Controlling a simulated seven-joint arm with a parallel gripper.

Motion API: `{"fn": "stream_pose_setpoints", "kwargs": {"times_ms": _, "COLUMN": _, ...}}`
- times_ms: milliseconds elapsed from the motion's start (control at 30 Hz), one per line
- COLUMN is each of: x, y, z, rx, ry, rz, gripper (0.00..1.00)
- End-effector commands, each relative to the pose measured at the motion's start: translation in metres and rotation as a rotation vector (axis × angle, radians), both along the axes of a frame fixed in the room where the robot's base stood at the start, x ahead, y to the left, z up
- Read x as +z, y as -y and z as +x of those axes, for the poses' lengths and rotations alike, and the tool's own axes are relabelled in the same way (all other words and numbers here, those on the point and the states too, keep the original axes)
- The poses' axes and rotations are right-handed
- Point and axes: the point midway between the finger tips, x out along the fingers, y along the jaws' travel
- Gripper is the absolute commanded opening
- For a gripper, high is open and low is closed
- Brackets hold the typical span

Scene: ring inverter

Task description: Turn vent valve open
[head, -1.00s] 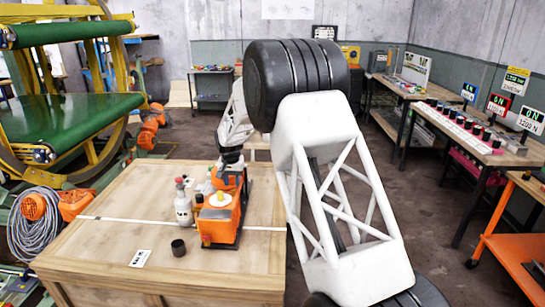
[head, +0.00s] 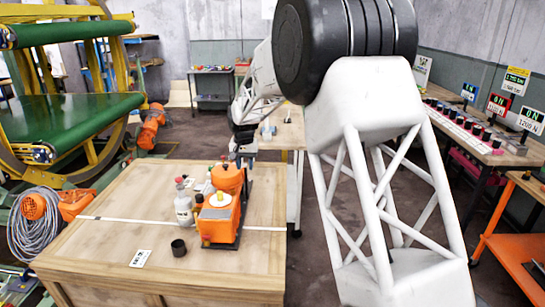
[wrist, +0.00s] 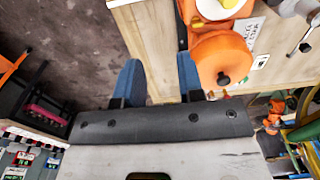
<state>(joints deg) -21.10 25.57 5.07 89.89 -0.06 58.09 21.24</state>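An orange pump-like unit (head: 220,217) stands on the wooden crate top (head: 110,225), with a white disc and yellow knob (head: 221,196) on its top. Behind it is a round orange part (head: 227,179). In the wrist view this round part (wrist: 222,60) has a small black knob, and the white disc (wrist: 215,8) is at the top edge. I cannot tell which part is the vent valve. My gripper (wrist: 158,82) is open, its two blue fingers apart with nothing held between them. The right finger is beside the round part; contact cannot be told. In the head view the fingers are hard to make out.
A white bottle (head: 184,208) stands left of the unit. A black cup (head: 178,248) and a printed label (head: 140,258) are in front. A small metal part (wrist: 303,42) shows at right in the wrist view. The crate's front left is clear.

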Motion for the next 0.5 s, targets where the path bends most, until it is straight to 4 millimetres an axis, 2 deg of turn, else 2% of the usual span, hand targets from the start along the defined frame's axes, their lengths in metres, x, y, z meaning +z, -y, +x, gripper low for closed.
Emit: {"fn": "stream_pose_setpoints", "kwargs": {"times_ms": 500, "x": 0.039, "y": 0.045, "z": -0.036, "rx": -0.002, "ry": 0.019, "rz": 0.005, "gripper": 0.35}}
